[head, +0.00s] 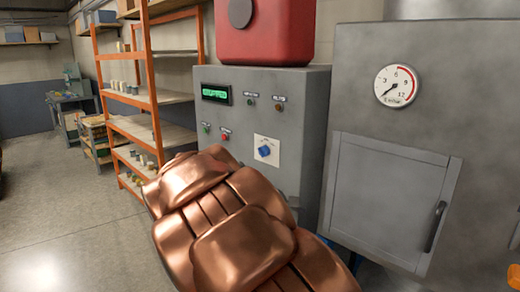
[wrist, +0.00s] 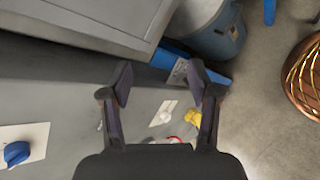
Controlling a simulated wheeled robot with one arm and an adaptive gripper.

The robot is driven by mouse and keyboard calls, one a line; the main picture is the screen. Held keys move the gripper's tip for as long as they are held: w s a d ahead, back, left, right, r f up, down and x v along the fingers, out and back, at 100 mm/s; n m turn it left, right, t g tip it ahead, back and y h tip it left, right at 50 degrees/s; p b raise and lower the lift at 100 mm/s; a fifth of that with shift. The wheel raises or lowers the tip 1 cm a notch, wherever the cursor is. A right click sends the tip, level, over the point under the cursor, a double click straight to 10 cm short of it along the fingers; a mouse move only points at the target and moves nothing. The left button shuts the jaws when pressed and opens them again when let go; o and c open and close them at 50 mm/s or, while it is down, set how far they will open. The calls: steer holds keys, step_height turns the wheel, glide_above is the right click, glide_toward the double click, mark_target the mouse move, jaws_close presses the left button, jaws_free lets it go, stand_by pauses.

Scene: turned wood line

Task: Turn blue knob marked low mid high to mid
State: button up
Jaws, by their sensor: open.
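The blue knob (head: 264,151) sits on a white square plate on the front of a grey control cabinet (head: 290,97) in the head view. The marks around it are too small to read there. In the wrist view the blue knob (wrist: 17,153) is at the lower left edge, on its white plate (wrist: 38,137). My gripper (wrist: 158,80) is open and empty. It is well to the right of the knob in the wrist view and apart from it. In the head view my copper-coloured arm hides the lower part of the cabinet, and the gripper cannot be seen.
The cabinet also carries a green display (head: 216,94), a red button (head: 225,135) and small lamps. A yellow part (wrist: 193,116) shows between the fingers in the wrist view. A grey cabinet with a gauge (head: 396,86) stands right; orange shelving (head: 150,90) stands left. Floor is clear further left.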

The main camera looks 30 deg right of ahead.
steer(key=w+d+r+n+t+h+p, duration=0.2)
steer(key=w+r+n+h, duration=0.3)
steer(key=w, duration=0.6)
steer(key=n+t+h+p, duration=0.1)
steer(key=n+t, duration=0.3)
steer(key=n, duration=0.1)
glide_toward(260, 151)
steer(key=d+f, duration=0.1)
steer(key=d, duration=0.1)
steer(key=shift+w+p+x, duration=0.15)
steer(key=shift+p+x, duration=0.5)
steer(key=shift+x, duration=1.4)
steer(key=shift+w+p+x, duration=0.2)
steer(key=shift+p+x, duration=0.45)
steer(key=shift+x, duration=1.35)
steer(key=shift+a, duration=0.1)
steer(key=c, duration=1.1)
